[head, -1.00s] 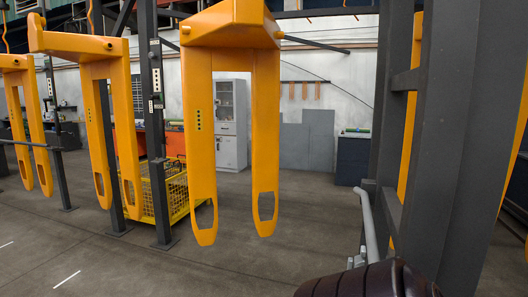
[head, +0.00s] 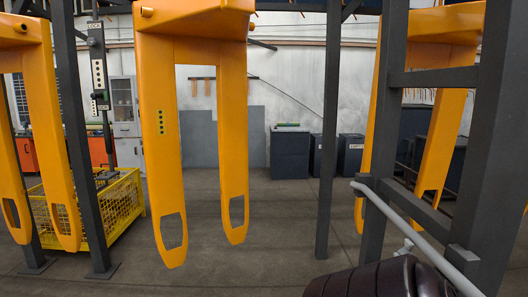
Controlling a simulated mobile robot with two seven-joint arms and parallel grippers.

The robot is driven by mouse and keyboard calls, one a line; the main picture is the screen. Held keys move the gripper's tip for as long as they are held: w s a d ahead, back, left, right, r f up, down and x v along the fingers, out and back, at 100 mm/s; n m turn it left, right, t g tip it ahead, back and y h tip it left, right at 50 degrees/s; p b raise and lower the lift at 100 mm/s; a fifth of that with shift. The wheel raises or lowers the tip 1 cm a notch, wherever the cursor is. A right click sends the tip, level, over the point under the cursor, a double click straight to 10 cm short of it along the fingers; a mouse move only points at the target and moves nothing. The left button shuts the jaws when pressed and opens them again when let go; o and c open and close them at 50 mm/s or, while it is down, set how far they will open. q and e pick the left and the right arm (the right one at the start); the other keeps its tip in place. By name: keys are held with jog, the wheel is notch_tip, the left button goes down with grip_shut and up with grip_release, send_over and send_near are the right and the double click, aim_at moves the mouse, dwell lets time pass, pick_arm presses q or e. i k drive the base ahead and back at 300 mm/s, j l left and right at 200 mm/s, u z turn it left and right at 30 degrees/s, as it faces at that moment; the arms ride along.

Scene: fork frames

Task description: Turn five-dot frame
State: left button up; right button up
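The orange fork frame with a column of several small dark dots (head: 194,20) hangs in the left-middle of the head view. Its two long prongs point down, each with a cut-out near its tip. The dots sit on its left prong. The frame hangs clear of the floor, and its top is cut off by the picture edge. Neither of my grippers is in view, and nothing is seen touching this frame.
Another orange frame (head: 42,120) hangs at left, and one (head: 440,150) at right is partly behind dark posts (head: 487,150). A yellow wire cage (head: 122,205) stands at left. A grey bar (head: 410,232) and dark ribbed object (head: 375,281) fill the lower right. Middle floor is open.

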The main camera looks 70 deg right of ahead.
aim_at(167, 34)
jog(key=i+l+z, duration=0.2)
jog(key=i+z, duration=0.6)
jog(key=i, duration=0.2)
jog(key=i+l, duration=0.8)
jog(key=l, duration=0.35)
jog(key=i+l, duration=0.1)
jog(key=l, duration=0.4)
